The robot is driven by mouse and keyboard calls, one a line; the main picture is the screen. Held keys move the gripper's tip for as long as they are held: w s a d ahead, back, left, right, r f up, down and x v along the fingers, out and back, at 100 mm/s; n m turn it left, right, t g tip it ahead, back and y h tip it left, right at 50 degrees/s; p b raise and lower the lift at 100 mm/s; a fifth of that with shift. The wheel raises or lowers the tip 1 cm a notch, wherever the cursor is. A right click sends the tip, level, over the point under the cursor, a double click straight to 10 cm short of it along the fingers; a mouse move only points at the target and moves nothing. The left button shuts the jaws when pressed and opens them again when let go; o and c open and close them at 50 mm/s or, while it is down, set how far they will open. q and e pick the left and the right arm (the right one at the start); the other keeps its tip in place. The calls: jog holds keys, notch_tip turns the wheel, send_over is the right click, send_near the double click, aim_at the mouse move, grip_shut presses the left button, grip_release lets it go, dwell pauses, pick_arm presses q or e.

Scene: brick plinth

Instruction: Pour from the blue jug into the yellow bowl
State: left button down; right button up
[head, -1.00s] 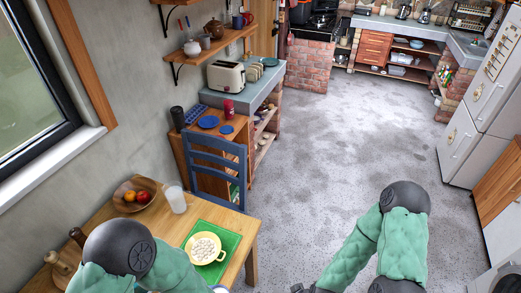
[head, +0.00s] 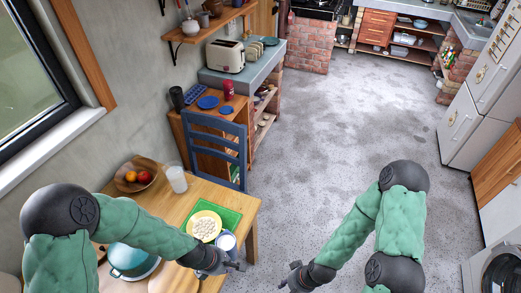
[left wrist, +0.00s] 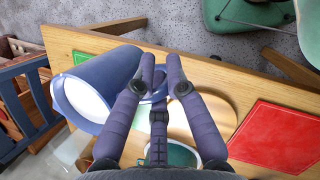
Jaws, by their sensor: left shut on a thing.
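The yellow bowl (head: 214,214) sits on a green mat (head: 231,222) near the table's right edge, with white pieces in it. The blue jug (head: 234,250) is close beside the bowl on its near side, its mouth showing white inside. In the left wrist view the jug (left wrist: 118,70) is at the left, its handle between my fingers. My left gripper (left wrist: 155,78) is shut on the jug; in the head view it (head: 232,265) is just below the jug. I cannot tell whether the jug is off the table. My right gripper (head: 288,277) hangs over the floor, its fingers unclear.
A cup of white liquid (head: 177,182) and a wooden fruit bowl (head: 122,186) stand behind on the table (head: 180,208). A teal pot (head: 130,262) is partly under my left arm. A red mat (left wrist: 280,137) lies at the right in the left wrist view. A blue chair (head: 215,150) is against the far side.

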pick_arm(q)
jog(key=w+a+r+m+g+y, duration=0.1)
jog(key=w+a+r+m+g, duration=0.2)
jog(key=w+m, duration=0.3)
jog(key=w+a+r+m+g+y, duration=0.1)
jog(key=w+a+r+m+g, duration=0.2)
jog(key=m, duration=1.1)
jog(key=w+a+r, duration=0.1)
jog(key=w+r, duration=0.2)
jog(key=w, duration=0.1)
jog(key=shift+y, duration=0.3)
jog(key=shift+a, duration=0.1)
notch_tip(320, 180, down, 12)
jog(key=b, duration=1.2)
jog(key=shift+s, duration=0.1)
dwell(0.4)
